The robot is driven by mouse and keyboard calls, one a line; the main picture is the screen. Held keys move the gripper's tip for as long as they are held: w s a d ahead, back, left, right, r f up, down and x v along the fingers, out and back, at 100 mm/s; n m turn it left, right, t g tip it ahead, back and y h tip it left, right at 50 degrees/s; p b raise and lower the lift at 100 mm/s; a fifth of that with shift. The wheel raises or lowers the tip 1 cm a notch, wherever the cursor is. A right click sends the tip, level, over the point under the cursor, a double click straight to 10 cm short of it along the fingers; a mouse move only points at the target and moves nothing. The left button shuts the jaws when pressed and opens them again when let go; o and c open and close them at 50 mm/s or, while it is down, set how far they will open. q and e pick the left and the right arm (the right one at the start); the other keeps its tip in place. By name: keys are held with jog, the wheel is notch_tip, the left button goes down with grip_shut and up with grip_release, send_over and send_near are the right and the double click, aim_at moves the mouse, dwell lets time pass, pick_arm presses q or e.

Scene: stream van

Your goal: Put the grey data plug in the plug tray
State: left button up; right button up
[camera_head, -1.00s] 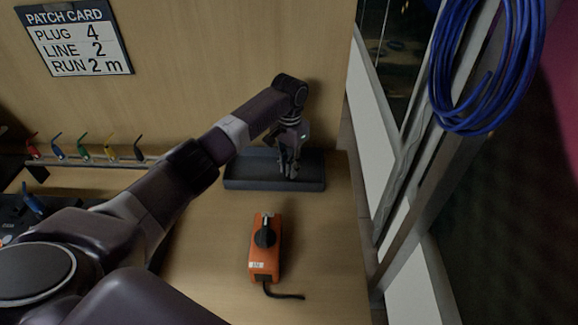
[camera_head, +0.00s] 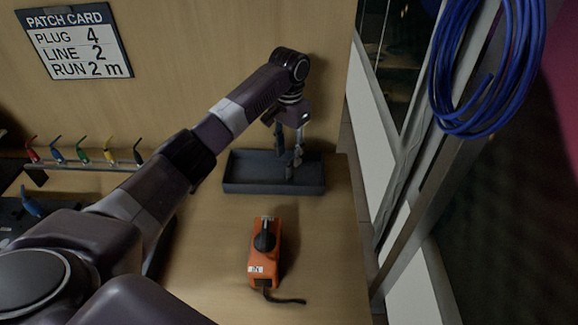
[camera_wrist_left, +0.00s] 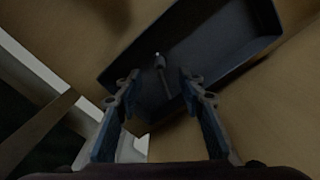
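The dark plug tray (camera_head: 245,186) lies on the table against the back panel, and its wall also shows in the left wrist view (camera_wrist_left: 225,72). My left gripper (camera_head: 289,158) is above the tray. In the left wrist view my left gripper (camera_wrist_left: 160,78) is open, with its fingers spread apart. A small dark grey plug (camera_wrist_left: 162,78) shows between and beyond the fingertips, over the tray floor, and neither finger appears to touch it. In the head view the plug is hard to tell from the fingers. My right gripper is not in view.
An orange device (camera_head: 265,250) with a black knob and short cable lies in front of the tray. Several coloured plugs (camera_head: 83,154) stand in a rack at left. A patch card (camera_head: 75,42) is on the panel. A blue cable coil (camera_head: 480,70) hangs at right.

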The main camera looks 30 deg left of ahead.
pick_arm(q)
jog(key=shift+r, duration=2.4)
jog(key=shift+s+f, duration=0.1)
